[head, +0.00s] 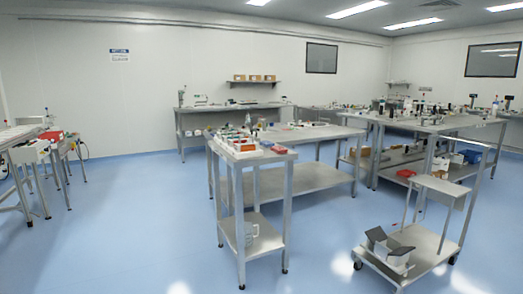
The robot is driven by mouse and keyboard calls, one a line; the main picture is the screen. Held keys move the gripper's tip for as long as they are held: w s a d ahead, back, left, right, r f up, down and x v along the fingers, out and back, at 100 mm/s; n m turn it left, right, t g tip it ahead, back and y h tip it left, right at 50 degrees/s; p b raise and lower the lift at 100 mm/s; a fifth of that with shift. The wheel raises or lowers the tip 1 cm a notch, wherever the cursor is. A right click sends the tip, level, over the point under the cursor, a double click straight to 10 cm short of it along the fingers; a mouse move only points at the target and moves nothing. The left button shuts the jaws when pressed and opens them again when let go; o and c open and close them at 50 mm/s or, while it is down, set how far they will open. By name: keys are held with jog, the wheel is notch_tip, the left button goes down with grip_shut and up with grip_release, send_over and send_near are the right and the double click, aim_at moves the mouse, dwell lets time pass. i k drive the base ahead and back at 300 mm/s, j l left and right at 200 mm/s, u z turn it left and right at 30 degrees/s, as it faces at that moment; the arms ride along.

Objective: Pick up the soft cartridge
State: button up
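I cannot pick out the soft cartridge from the head view; the items on the tables are too small to tell apart. Small objects, some red and white, crowd the top of the near narrow steel table (272,156). More small items stand on the right-hand steel table (440,126). My gripper is not in view.
A steel cart (440,186) with a grey-and-white item (391,248) on its lower deck stands at the lower right. A conveyor-like bench (22,134) is at the left. A back bench (232,106) lines the wall. Blue floor (130,220) is clear at the left and centre.

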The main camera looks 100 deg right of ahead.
aim_at(253, 146)
jog(key=z, duration=0.95)
jog(key=l+z, duration=0.1)
jog(key=z, duration=1.85)
jog(key=i+z, duration=0.1)
jog(key=z, duration=0.85)
jog(key=i+j+z, duration=0.2)
jog(key=i+j, duration=0.75)
jog(key=i, duration=0.1)
